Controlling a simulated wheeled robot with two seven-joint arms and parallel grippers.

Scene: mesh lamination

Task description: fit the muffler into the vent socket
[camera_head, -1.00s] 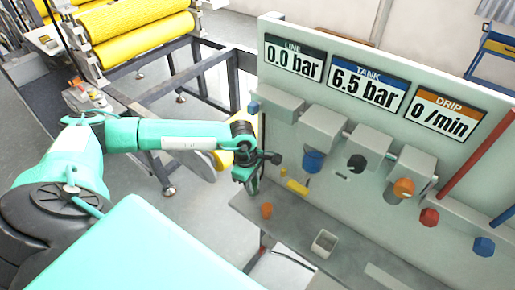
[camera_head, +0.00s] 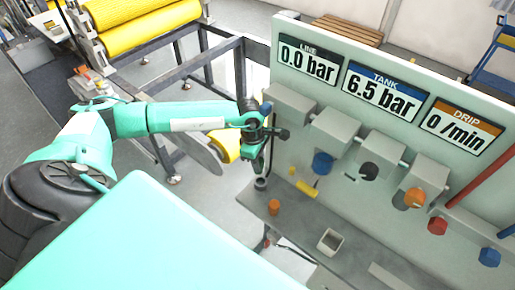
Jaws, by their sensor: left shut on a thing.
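My left gripper (camera_head: 262,140) is raised in front of the left end of the pale panel (camera_head: 300,160), above the grey shelf (camera_head: 310,225). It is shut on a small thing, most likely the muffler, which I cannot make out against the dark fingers. A short dark cylinder (camera_head: 261,184) stands on the shelf just below the gripper, apart from it. I cannot tell for sure which fitting is the vent socket; a small yellow fitting (camera_head: 292,170) is on the panel right of the gripper. My right gripper is not in view.
The panel carries a blue knob (camera_head: 322,163), a yellow handle (camera_head: 307,190), a black fitting (camera_head: 369,171), an orange knob (camera_head: 413,198) and a red knob (camera_head: 437,226). An orange cup (camera_head: 274,206) and a white open box (camera_head: 330,242) stand on the shelf.

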